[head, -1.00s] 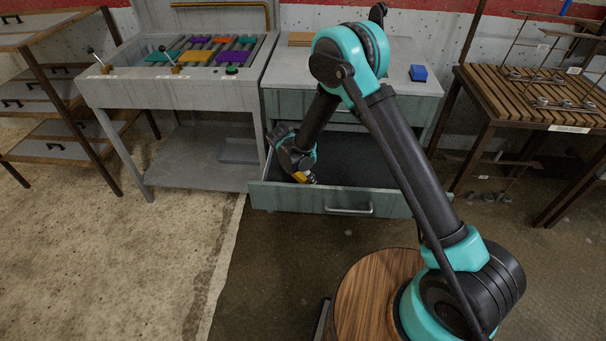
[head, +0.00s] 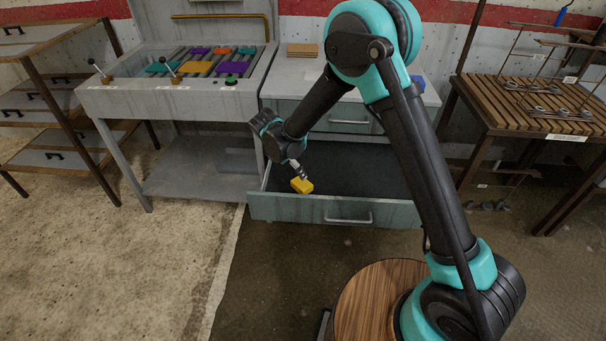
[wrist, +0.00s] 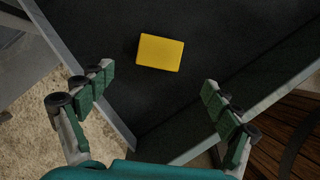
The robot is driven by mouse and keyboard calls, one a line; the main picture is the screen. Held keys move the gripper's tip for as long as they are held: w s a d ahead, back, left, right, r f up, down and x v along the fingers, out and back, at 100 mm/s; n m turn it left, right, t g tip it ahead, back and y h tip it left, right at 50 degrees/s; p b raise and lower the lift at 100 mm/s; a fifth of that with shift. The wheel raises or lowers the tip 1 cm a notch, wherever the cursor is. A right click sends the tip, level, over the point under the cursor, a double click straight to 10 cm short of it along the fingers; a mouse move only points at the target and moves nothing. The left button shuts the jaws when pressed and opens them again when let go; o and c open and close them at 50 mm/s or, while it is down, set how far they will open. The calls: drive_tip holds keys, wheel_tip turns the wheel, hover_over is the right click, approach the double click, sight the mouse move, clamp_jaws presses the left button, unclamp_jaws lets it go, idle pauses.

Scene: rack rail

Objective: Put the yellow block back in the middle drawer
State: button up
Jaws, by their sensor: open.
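The yellow block (head: 302,186) shows at the front left of a pulled-out drawer (head: 335,211), near its front wall. In the wrist view the yellow block (wrist: 160,53) lies over the dark drawer floor, flat side up, beyond my fingertips. My gripper (head: 297,167) is above the drawer's front left part. In the wrist view my gripper (wrist: 157,82) is open, its fingers wide apart on either side and not touching the block. A shut drawer front (head: 345,121) is above the open drawer. Whether lower drawers exist is hidden.
A grey bench with coloured blocks on rollers (head: 205,60) and levers stands left of the drawer cabinet. A blue block (head: 418,83) lies on the cabinet top, partly behind my arm. A slatted wooden table (head: 535,103) is at the right. The open drawer looks otherwise empty.

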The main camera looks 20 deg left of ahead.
drive_tip(key=shift+r, duration=0.2)
drive_tip(key=d+r+m, duration=0.4)
drive_tip(key=d+m, duration=0.1)
drive_tip(key=d, duration=0.5)
drive_tip(key=w+d+r+m+y, duration=0.1)
drive_tip(key=d+r+m, duration=0.25)
drive_tip(key=d, duration=0.55)
drive_tip(key=d+r+m, duration=0.3)
drive_tip(key=d+m, duration=0.2)
drive_tip(key=d, duration=0.5)
drive_tip(key=s+d+m+y, duration=0.1)
drive_tip(key=s+d+m, duration=1.5)
drive_tip(key=d, duration=0.3)
drive_tip(key=shift+f, duration=0.15)
drive_tip(key=shift+a, duration=0.1)
